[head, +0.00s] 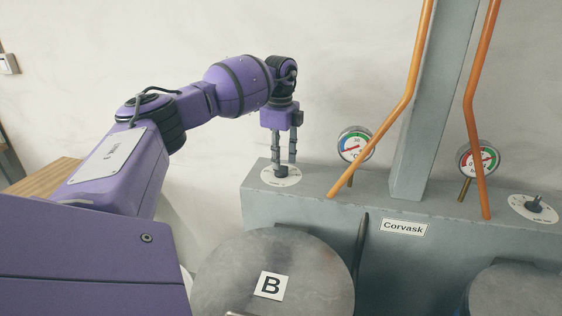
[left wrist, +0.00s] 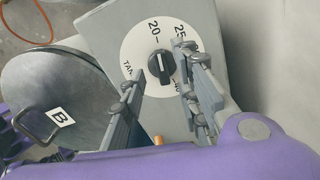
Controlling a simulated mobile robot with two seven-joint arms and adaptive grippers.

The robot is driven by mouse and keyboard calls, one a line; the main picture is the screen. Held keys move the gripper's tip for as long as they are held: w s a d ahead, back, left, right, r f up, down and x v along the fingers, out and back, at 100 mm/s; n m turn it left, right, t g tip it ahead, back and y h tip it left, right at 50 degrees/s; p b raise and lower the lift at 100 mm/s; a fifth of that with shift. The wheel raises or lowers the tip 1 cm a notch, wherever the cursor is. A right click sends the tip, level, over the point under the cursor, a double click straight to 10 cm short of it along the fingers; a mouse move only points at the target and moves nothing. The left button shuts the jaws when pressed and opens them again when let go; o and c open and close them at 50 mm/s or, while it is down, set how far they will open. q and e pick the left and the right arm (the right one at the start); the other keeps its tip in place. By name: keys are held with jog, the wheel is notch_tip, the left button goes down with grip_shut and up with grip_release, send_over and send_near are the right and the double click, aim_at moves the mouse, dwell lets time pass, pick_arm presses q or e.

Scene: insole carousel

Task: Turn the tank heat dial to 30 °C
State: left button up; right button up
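The tank heat dial is a white round plate (head: 268,178) with a dark knob (head: 283,171) on top of the grey metal housing. In the left wrist view the dial plate (left wrist: 140,45) shows 20 and 25, and the black knob (left wrist: 161,67) has a white line pointing up, near the 20 mark. My left gripper (head: 284,164) points down over the dial. In the left wrist view its two fingers (left wrist: 160,63) are apart, one on each side of the knob, with a visible gap. My right gripper is out of view.
A round lid marked B (head: 225,270) stands in front of the dial. Two gauges (head: 355,144) (head: 478,160) and orange pipes (head: 385,125) rise to the right, beside a grey post (head: 425,110). A second dial (head: 520,206) is at the far right.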

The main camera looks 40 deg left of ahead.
aim_at(281, 170)
pick_arm(q)
jog(key=shift+w+f, duration=0.2)
jog(key=shift+f, duration=0.85)
jog(key=shift+c, duration=0.5)
grip_shut()
